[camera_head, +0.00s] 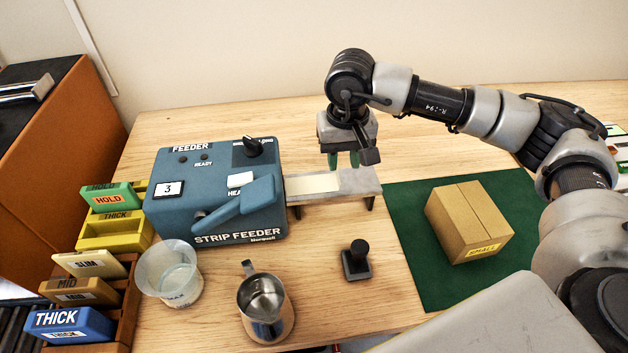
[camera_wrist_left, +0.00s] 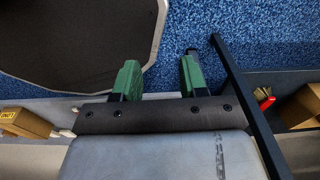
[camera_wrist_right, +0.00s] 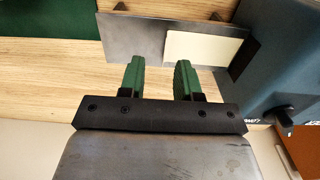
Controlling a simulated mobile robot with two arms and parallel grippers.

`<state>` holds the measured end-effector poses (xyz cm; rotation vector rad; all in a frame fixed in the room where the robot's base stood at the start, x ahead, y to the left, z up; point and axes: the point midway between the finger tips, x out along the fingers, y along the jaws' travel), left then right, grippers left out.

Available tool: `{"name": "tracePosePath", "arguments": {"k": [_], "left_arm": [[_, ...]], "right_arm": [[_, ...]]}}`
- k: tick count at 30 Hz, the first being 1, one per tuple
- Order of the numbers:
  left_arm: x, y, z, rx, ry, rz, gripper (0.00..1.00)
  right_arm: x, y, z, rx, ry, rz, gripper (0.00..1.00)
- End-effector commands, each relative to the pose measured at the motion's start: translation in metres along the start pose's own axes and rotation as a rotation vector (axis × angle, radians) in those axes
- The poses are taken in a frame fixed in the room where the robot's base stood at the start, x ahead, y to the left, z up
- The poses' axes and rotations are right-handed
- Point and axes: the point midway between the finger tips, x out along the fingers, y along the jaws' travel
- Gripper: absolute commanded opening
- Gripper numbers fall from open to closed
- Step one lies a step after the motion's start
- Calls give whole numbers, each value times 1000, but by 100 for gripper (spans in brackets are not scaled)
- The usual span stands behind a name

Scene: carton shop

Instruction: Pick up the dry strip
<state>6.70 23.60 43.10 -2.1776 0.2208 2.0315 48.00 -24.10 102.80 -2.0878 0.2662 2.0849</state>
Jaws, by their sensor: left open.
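A pale cream strip (camera_head: 312,184) lies flat on the grey metal ledge (camera_head: 358,184) that sticks out to the right of the blue strip feeder (camera_head: 215,215). The strip also shows in the right wrist view (camera_wrist_right: 202,49), with one end at the feeder. My right gripper (camera_head: 343,161) is open and empty, fingers pointing down at the back edge of the ledge near the strip. In the right wrist view its green fingers (camera_wrist_right: 160,68) stand apart with nothing between them. My left gripper (camera_wrist_left: 158,75) is open and empty over blue floor, out of the head view.
A small carton (camera_head: 468,222) stands on a green mat (camera_head: 420,270) at right. In front of the feeder are a clear cup (camera_head: 168,270), a metal jug (camera_head: 266,308) and a black-knobbed stamp (camera_head: 356,262). Labelled blocks, including a blue THICK one (camera_head: 70,322), line the left.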

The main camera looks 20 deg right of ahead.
Motion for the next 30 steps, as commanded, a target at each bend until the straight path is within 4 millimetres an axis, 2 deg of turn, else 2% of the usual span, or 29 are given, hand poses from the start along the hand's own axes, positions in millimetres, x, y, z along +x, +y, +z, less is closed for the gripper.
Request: {"name": "tracePosePath", "arguments": {"k": [4,9,17,24,30], "left_arm": [[-13,-2,-10,0,13,-2,43],[-17,-3,-22,0,33,-4,43],[-16,-3,-22,0,32,-4,43],[-16,-2,-16,0,24,-3,43],[-16,-2,-15,1,22,-3,43]], "right_arm": [[19,-6,-4,0,-6,2,33],[42,-6,-5,0,-4,1,33],[47,-6,-5,-1,-1,0,33],[46,-6,-5,0,-1,0,0],[46,-6,-5,0,-1,0,0]]}}
